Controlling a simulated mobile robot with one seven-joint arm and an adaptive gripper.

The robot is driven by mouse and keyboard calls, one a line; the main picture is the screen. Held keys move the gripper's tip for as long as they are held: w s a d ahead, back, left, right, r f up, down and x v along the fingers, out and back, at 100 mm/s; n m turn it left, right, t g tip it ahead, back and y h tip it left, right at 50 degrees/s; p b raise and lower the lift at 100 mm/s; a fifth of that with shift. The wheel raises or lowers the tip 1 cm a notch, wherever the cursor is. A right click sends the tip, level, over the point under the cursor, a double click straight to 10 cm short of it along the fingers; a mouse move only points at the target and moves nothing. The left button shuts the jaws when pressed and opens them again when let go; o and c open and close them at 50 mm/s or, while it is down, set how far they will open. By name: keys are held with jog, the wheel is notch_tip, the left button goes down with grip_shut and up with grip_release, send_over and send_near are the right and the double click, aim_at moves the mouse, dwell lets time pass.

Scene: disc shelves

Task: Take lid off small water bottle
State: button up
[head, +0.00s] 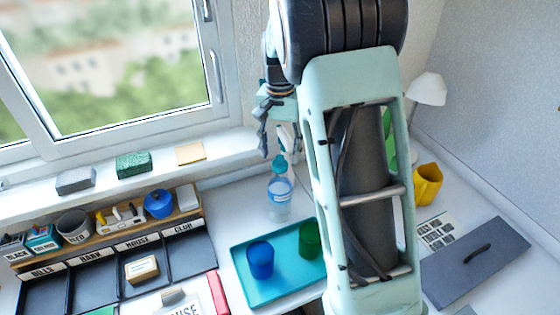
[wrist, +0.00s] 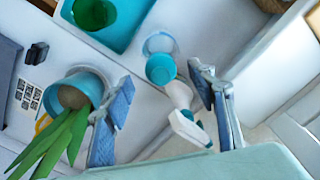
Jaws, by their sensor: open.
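The small clear water bottle (head: 279,203) stands upright on the white desk behind the teal tray, with its teal lid (head: 280,163) on top. In the wrist view I look down on the teal lid (wrist: 160,69), which lies between the fingertip ends in the picture, beyond them. My gripper (head: 278,143) is open and empty above the bottle in the head view. In the wrist view my gripper (wrist: 160,80) has its two fingers wide apart, and neither visibly touches the lid. My arm hides part of the desk to the right.
A white spray bottle (wrist: 183,108) stands close to the bottle, between my fingers in the wrist view. A potted plant (wrist: 73,100) is by the left finger. The teal tray (head: 246,288) holds a blue cup (head: 260,259) and a green cup (head: 309,239). The windowsill (head: 225,146) is behind.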

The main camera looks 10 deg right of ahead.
aim_at(280, 156)
jog(key=shift+f, duration=1.5)
jog(key=shift+c, duration=0.6)
jog(key=shift+w, duration=0.1)
jog(key=c, duration=0.7)
jog(key=shift+c, duration=0.2)
